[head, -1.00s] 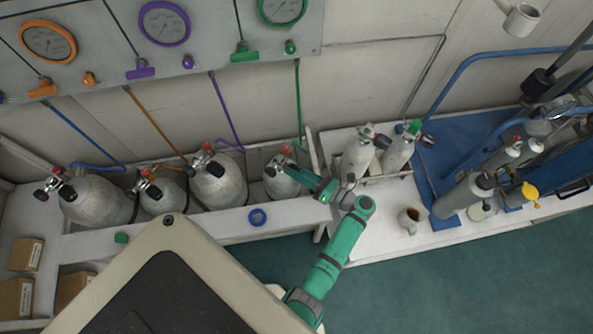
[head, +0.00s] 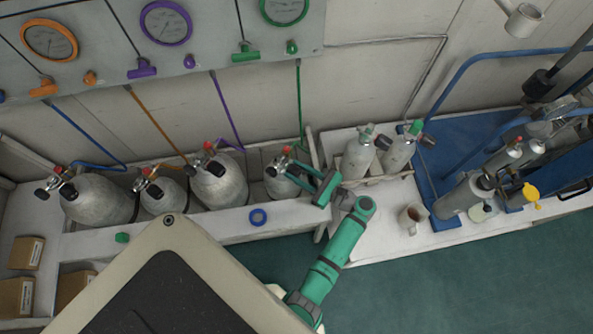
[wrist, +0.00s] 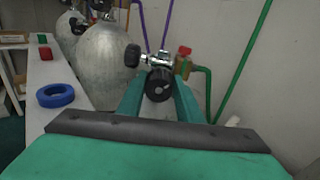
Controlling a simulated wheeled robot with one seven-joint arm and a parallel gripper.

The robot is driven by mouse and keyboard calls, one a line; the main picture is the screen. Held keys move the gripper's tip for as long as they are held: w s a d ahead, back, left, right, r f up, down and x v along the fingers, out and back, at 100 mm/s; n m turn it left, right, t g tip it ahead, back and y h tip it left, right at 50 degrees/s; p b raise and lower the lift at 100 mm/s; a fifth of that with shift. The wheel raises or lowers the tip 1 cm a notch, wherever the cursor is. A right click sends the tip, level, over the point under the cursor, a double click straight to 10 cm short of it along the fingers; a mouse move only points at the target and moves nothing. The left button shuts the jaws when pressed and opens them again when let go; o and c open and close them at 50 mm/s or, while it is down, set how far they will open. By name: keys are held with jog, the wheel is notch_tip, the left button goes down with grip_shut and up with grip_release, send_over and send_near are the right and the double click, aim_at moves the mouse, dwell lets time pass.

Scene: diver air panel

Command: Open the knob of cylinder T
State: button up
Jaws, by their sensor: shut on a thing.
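The grey cylinder with the green hose (head: 279,188) stands in the rack at the right end of its row. No letter is readable on it, so I cannot tell whether it is cylinder T. My gripper (head: 298,174) reaches its valve from the right. In the wrist view, a round black knob (wrist: 160,88) with a small white mark sits between the two green fingers, and my gripper (wrist: 159,80) is shut on it. A second black knob (wrist: 132,55) sticks out left of the metal valve, and a red part (wrist: 184,50) sits to its right. The fingers partly hide the cylinder body.
More cylinders (head: 218,182) stand to the left in the rack. A blue ring (head: 258,217) and a green cap (head: 122,238) lie on the front ledge. The gauge panel (head: 220,30) is above.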

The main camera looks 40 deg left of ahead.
jog(key=n, duration=0.6)
jog(key=shift+s+t, duration=0.1)
jog(key=shift+t, duration=0.2)
jog(key=n, duration=0.5)
jog(key=shift+t, duration=0.3)
jog(key=n, duration=0.4)
jog(key=shift+n, duration=0.3)
jog(key=n, duration=0.3)
jog(key=shift+d+f+n+t, duration=0.1)
jog(key=shift+f+n+t, duration=0.05)
jog(key=shift+n+t, duration=0.2)
jog(key=shift+s+n, duration=0.1)
jog(key=shift+n, duration=1.05)
jog(key=o, duration=1)
jog(key=shift+o, duration=0.2)
jog(key=d, duration=1)
jog(key=shift+d, duration=0.35)
